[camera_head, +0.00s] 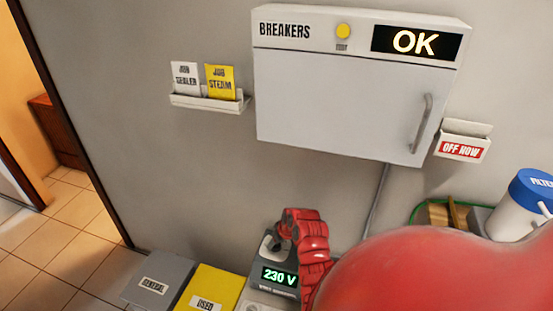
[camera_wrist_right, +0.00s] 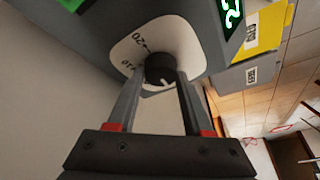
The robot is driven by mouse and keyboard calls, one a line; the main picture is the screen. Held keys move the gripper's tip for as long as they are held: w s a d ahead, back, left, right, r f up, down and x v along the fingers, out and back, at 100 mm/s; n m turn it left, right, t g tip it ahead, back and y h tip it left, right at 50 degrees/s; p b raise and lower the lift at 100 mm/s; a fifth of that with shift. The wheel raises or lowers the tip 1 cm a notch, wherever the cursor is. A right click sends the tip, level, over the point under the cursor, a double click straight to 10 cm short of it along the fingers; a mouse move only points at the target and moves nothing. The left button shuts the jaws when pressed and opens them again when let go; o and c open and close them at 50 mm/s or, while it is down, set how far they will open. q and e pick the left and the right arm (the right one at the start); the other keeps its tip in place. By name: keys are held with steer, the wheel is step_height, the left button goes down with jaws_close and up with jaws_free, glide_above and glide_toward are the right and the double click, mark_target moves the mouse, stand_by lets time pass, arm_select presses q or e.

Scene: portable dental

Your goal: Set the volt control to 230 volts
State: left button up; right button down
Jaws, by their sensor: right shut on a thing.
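In the head view my red right arm (camera_head: 430,268) reaches across from the right and covers part of the box. My left gripper is not in view.
A white breaker cabinet (camera_head: 340,100) with an OK display hangs above. A grey bin (camera_head: 160,275) and a yellow bin (camera_head: 212,285) stand left of the volt control. An OFF NOW holder (camera_head: 463,140) and a blue-lidded filter container (camera_head: 510,215) are at right.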

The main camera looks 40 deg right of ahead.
steer(key=shift+n+b, duration=0.3)
steer(key=shift+b, duration=0.05)
stand_by(0.3)
steer(key=shift+c, duration=1.5)
jaws_free()
steer(key=p+v, duration=0.2)
steer(key=v, duration=1.5)
steer(key=shift+d+r+p, duration=0.2)
steer(key=shift+p, duration=0.2)
